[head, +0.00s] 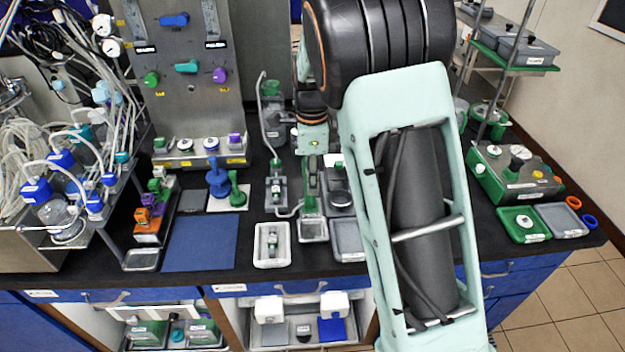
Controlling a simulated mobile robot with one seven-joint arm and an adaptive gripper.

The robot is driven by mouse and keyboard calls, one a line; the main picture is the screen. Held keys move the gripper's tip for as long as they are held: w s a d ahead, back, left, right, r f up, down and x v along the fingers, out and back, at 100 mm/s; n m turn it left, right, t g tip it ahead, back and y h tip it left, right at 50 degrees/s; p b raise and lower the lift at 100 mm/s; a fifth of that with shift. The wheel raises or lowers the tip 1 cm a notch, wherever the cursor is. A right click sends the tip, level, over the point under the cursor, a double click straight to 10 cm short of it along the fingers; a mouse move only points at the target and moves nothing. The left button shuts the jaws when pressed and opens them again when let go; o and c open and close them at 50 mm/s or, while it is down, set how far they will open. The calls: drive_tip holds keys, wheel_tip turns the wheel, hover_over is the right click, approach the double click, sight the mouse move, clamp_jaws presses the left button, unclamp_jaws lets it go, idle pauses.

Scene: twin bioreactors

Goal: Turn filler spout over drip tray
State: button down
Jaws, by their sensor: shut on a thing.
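My gripper (312,162) points down over the middle of the black bench and is small in the head view. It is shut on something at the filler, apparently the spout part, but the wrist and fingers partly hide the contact. A thin pale curved spout tube (289,213) shows just left of the fingers, low near the bench. A small light-rimmed tray (313,236), apparently the drip tray, sits just in front of the green filler part (311,203). I cannot tell whether the spout's tip is over it.
A white tray (257,262) with a small device stands at front left of the gripper. A grey tray (348,252) is close on the right. A tall hooked tube (263,110) rises behind left. A blue mat (200,245) gives free room farther left.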

drive_tip(key=c, duration=1.8)
unclamp_jaws()
wheel_tip(320, 180, up, 12)
